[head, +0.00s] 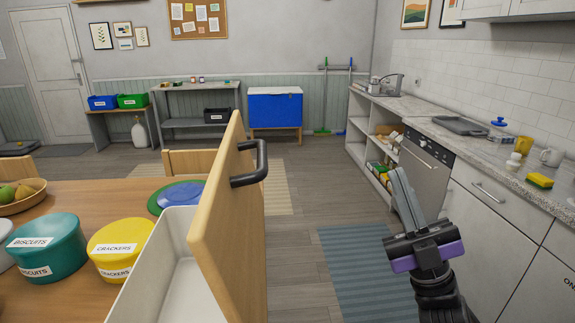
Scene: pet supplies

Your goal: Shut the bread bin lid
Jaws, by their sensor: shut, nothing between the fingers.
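The bread bin (170,273) is a white box on the table at the lower centre-left. Its wooden lid (221,229) stands open, raised on the bin's right side and tilted a little. A dark handle (254,166) sticks out from the lid's right face. My gripper (401,180) is at the right, over the floor, pointing up and away. It is shut and empty, well apart from the lid and handle. The lid hides part of the bin's inside.
On the table (100,195) are a teal biscuits tub (45,250), a yellow crackers tub (120,245), a fruit bowl (20,200) and a blue-green plate (180,195). A counter (470,150) runs along the right. Open floor lies between the lid and the counter.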

